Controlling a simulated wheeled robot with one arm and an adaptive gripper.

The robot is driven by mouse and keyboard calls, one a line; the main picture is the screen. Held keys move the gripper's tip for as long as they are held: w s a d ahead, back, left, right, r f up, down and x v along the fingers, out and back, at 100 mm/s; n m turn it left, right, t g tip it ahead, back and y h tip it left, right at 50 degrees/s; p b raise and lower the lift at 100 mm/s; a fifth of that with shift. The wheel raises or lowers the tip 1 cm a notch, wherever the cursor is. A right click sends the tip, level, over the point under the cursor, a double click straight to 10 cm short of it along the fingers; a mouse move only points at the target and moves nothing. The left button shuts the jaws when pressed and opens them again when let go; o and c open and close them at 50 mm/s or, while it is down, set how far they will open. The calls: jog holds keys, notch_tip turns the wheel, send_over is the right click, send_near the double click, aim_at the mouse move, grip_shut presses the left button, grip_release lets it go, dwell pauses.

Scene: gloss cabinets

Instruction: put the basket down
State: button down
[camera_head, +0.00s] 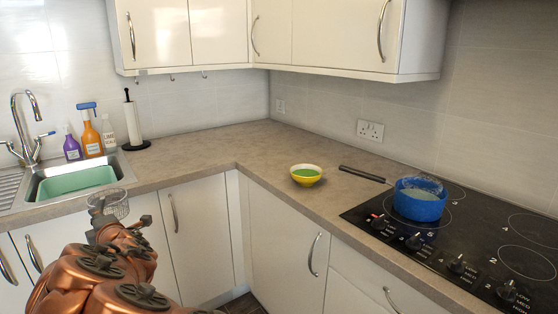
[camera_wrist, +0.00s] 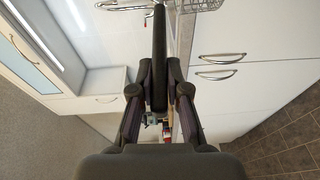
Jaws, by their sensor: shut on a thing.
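The basket (camera_head: 115,203) is a small wire-mesh one. In the head view it is at the left, in front of the counter edge by the sink, at the end of my arm. Most of the basket is out of the wrist view. I cannot tell whether it touches the counter.
The counter (camera_head: 210,158) is clear between the sink (camera_head: 75,182) and a yellow bowl (camera_head: 306,175). Several bottles (camera_head: 92,140) and a paper towel holder (camera_head: 132,120) stand behind the sink. A blue pan (camera_head: 418,204) is on the black hob (camera_head: 470,235) at right.

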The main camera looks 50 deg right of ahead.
jog(key=shift+r, duration=0.1)
dwell(0.3)
jog(key=shift+f, duration=0.25)
jog(key=s+d+r+m+g+h, duration=0.5)
jog(key=s+d, duration=0.7)
jog(key=d, duration=0.9)
jog(key=s+d+r+m+g+h, duration=0.6)
jog(key=s+d+r, duration=0.5)
jog(key=d, duration=1)
jog(key=s+d+r+m+g+h, duration=0.6)
jog(key=s+d, duration=0.7)
jog(key=d, duration=0.8)
notch_tip(320, 180, up, 3)
jog(key=m+g, duration=0.3)
jog(key=g, duration=0.1)
jog(key=shift+s+f+m, duration=0.15)
jog(key=shift+s+m, duration=0.05)
jog(key=shift+m, duration=0.1)
